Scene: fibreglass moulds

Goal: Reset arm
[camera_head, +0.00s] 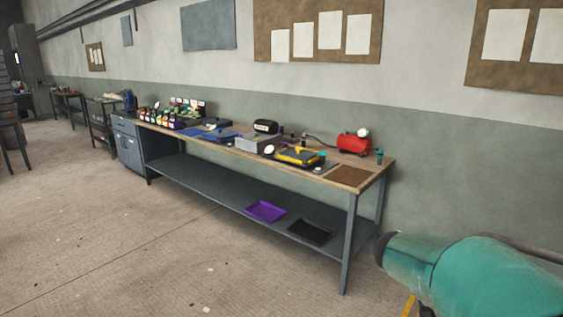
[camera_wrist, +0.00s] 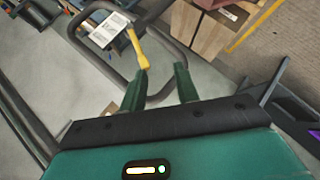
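My gripper (camera_wrist: 160,75) shows in the wrist view as two dark green fingers with a clear gap between them. It is open, with nothing between the fingers. A teal part of my arm (camera_head: 480,275) fills the lower right of the head view; the gripper itself is not visible there. A yellow item (camera_wrist: 138,48) appears just beyond the left fingertip in the wrist view. I cannot tell whether it touches the finger.
A long workbench (camera_head: 347,175) stands along the wall, holding a red tank (camera_head: 353,143) and several tools. A purple tray (camera_head: 265,211) and a black tray (camera_head: 310,231) lie on its lower shelf. The floor in front is open. Brown boxes (camera_wrist: 200,30) show in the wrist view.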

